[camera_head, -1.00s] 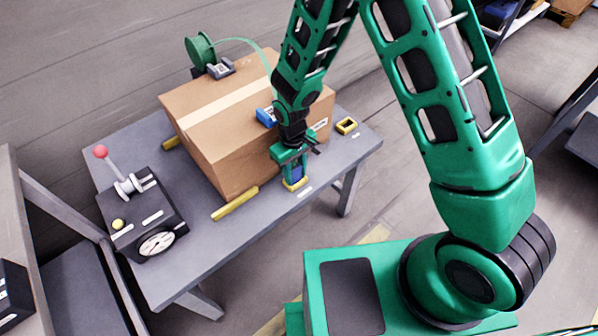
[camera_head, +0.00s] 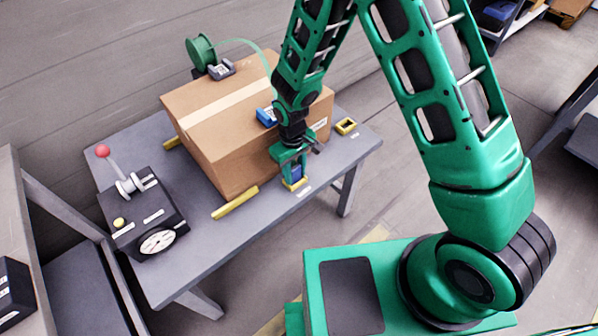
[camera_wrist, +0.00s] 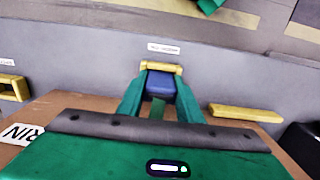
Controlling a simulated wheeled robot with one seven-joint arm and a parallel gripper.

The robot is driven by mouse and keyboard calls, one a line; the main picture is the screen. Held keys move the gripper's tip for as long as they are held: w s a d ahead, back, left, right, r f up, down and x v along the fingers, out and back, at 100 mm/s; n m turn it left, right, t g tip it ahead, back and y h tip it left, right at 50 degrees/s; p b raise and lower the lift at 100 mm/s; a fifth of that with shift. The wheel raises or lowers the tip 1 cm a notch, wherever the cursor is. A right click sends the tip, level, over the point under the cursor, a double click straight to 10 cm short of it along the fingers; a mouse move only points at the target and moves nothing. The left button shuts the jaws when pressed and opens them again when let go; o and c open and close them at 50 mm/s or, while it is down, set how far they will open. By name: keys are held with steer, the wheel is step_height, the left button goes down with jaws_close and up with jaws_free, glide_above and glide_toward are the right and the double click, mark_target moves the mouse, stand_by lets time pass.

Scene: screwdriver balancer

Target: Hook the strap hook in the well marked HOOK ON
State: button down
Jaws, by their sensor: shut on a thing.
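My gripper (camera_head: 291,160) is at the table's front edge, in front of the cardboard box (camera_head: 222,150), with its jaws pointing down. It is shut on a blue block, which looks like the strap hook (camera_head: 296,172). In the wrist view the blue hook (camera_wrist: 160,84) sits between the green fingers, with a green strip below it. The hook is at a yellow-rimmed well (camera_wrist: 177,68); I cannot tell how deep it sits. A white label (camera_wrist: 164,48) lies just beyond that well, too small to read. The green strap (camera_head: 240,42) arcs from its reel (camera_head: 201,52) over the box.
A second yellow-framed well (camera_head: 346,126) is on the table right of the box. Yellow bars (camera_head: 235,203) lie by the box, and a blue piece (camera_head: 266,117) is on top. A dark control box (camera_head: 142,215) with a red-knobbed lever stands left on the grey table (camera_head: 190,268).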

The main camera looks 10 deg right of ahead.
steer(key=shift+s+f, duration=0.55)
steer(key=shift+f, duration=0.05)
steer(key=c, duration=1.3)
jaws_free()
steer(key=shift+o, duration=0.6)
steer(key=w+r, duration=0.2)
steer(key=r, duration=0.1)
steer(key=shift+a+r, duration=0.15)
steer(key=shift+r, duration=0.15)
steer(key=r, duration=0.8)
steer(key=shift+s+r, duration=0.15)
steer(key=shift+s, duration=0.15)
